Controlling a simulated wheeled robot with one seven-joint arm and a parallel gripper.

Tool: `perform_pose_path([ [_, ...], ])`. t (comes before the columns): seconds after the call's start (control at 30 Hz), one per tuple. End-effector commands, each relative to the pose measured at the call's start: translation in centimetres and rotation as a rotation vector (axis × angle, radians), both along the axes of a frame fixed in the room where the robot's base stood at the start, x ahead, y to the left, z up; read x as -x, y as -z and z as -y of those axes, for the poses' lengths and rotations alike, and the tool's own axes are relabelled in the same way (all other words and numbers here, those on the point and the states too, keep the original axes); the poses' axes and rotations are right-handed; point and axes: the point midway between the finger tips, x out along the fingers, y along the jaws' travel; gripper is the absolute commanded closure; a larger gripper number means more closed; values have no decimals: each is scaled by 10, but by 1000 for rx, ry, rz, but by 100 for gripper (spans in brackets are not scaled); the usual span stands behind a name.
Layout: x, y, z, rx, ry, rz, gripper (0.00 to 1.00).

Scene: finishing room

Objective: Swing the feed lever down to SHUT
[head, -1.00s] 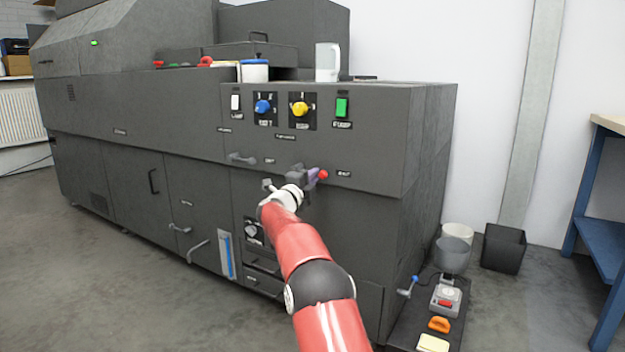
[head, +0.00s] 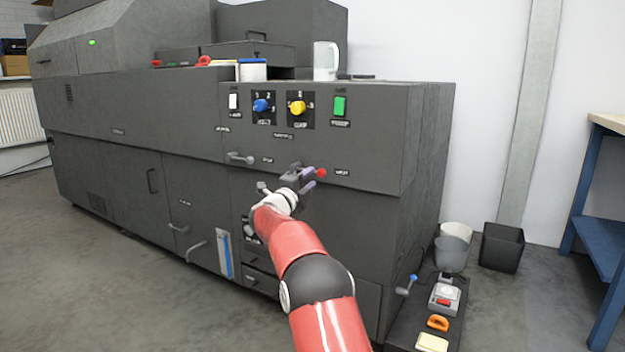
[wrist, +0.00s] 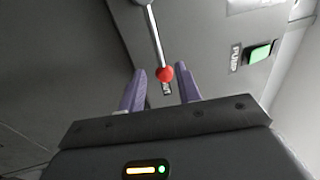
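The feed lever shows as a thin rod with a red ball knob (head: 321,172) on the dark machine front in the head view. It points right, towards a small white label (head: 341,172) too small to read there. In the wrist view the rod comes down from the top edge and ends in the red knob (wrist: 166,73), with a label partly hidden behind it. My gripper (head: 311,179) is at the lever with its purple fingers apart. In the wrist view the knob lies between the open fingertips (wrist: 161,76), with gaps on both sides. The lever's pivot is partly hidden by my gripper.
Above are a blue knob (head: 261,106), a yellow knob (head: 297,108) and a green switch (head: 340,106). A grey handle (head: 240,158) sticks out to the left. A low floor panel (head: 405,318) with a blue-tipped crank stands at lower right.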

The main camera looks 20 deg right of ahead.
Motion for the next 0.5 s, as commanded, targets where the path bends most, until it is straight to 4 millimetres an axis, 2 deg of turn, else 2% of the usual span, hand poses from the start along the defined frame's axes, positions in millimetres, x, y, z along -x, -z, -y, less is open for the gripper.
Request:
perform_pose_path([
  [0.03, 6, 2, -8, 0, -2, -2, 67],
  [0.23, 24, 8, -30, 0, 2, 0, 67],
  [0.5, 33, 11, -39, 1, 5, -1, 67],
])
